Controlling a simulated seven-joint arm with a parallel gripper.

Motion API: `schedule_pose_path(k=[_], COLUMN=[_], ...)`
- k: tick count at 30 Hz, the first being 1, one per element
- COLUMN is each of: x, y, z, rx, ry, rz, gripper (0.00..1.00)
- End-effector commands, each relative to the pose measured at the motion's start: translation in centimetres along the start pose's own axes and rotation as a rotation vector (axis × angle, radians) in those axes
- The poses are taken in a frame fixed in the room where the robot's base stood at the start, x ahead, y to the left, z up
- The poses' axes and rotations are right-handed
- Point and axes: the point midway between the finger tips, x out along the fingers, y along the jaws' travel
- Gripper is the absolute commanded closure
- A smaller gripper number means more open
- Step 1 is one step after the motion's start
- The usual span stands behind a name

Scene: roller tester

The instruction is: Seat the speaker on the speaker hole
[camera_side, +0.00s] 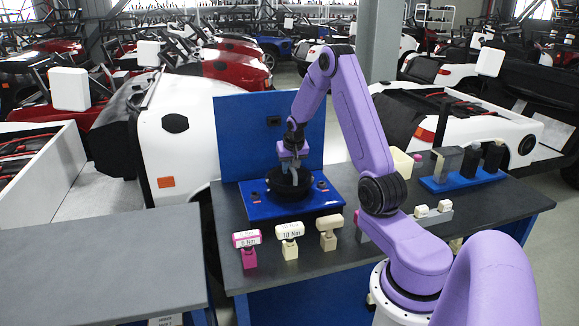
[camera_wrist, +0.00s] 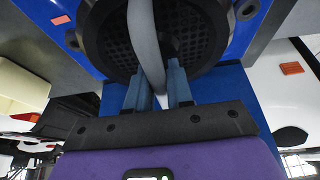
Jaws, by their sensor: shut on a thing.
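The speaker is a round black disc (camera_side: 289,192) with a perforated face and a grey curved handle across it. My gripper (camera_side: 290,165) reaches down from above, its fingers (camera_wrist: 160,75) shut on the handle (camera_wrist: 145,40). In the wrist view the grille (camera_wrist: 108,42) fills the top middle. The speaker is over the middle of the blue base plate (camera_side: 325,208) and looks level and very close to it or on it. The speaker hole is hidden beneath it, so I cannot tell whether the speaker is fully in.
A blue upright panel (camera_side: 235,120) stands behind the base. Pink (camera_side: 248,258), white (camera_side: 289,252) and beige (camera_side: 327,241) labelled blocks stand in front. A blue rack (camera_side: 463,180) with grey and black pieces is at right. The grey table (camera_side: 90,250) at left is bare.

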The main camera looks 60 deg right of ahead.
Motion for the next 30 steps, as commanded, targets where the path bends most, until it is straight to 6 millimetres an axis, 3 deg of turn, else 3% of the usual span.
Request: schedule_pose_path(k=[30], x=[2.3], y=[0.0], z=[0.9], rx=[0.001], ry=[0.002], rz=[-0.001], gripper=[1.0])
